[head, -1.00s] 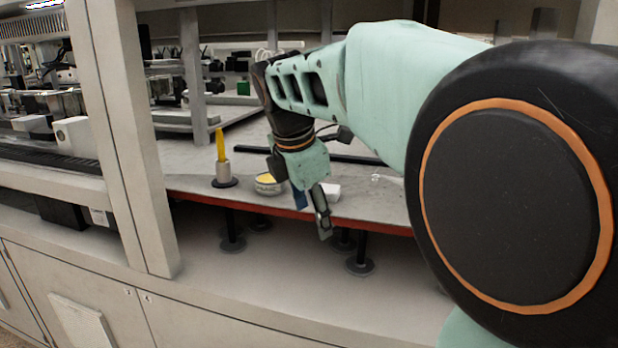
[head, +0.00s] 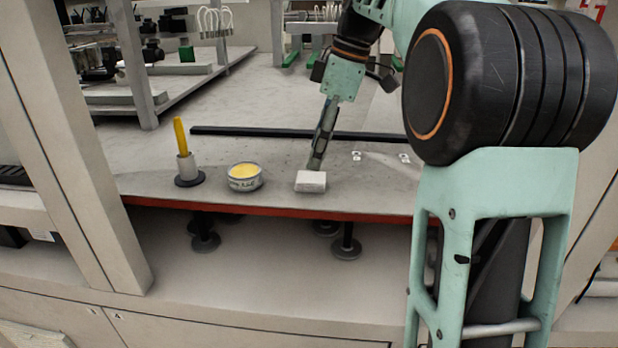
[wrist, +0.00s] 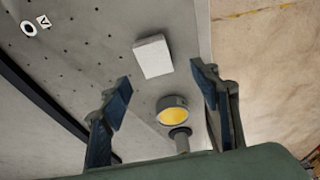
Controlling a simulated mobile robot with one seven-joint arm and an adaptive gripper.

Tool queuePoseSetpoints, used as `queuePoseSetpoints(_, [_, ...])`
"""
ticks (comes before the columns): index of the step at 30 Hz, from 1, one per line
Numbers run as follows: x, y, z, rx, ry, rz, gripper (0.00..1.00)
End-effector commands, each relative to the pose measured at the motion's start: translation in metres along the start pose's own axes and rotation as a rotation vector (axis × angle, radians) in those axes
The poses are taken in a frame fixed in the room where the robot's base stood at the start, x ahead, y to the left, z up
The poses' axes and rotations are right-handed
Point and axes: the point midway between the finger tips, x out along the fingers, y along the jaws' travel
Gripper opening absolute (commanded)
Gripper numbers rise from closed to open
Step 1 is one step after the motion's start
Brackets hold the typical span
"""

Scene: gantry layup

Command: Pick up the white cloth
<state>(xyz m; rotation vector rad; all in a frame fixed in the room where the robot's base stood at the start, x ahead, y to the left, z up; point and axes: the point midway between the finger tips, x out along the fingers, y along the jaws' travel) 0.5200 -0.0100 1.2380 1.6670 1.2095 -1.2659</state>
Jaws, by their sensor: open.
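The white cloth (head: 311,182) is a small folded block lying flat near the front edge of the grey table. In the wrist view the cloth (wrist: 153,56) lies beyond the fingertips, apart from them and roughly ahead of the gap. My gripper (head: 316,163) points down just behind the cloth in the head view, and its tip partly overlaps the cloth's back edge there. In the wrist view my gripper (wrist: 160,92) has its two blue-padded fingers wide apart with nothing between them.
A round tin with yellow contents (head: 245,177) stands left of the cloth. A yellow stick in a grey holder (head: 186,168) stands further left. A black bar (head: 262,132) lies behind them. The table's red front edge (head: 270,211) is close. A frame post (head: 88,150) stands at left.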

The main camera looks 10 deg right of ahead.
Motion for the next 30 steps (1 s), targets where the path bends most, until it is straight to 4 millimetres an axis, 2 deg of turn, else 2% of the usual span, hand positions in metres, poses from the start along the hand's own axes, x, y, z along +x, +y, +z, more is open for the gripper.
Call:
queuePoseSetpoints(12, [0.056,0.007,0.005,-0.003,-0.002,-0.002,0.57])
queuePoseSetpoints(15, [0.062,0.007,0.005,-0.003,-0.002,0.000,0.57])
queuePoseSetpoints(22, [0.063,0.007,0.005,-0.004,-0.002,0.001,0.57])
queuePoseSetpoints(30, [0.063,0.007,0.005,-0.004,-0.002,0.001,0.27])
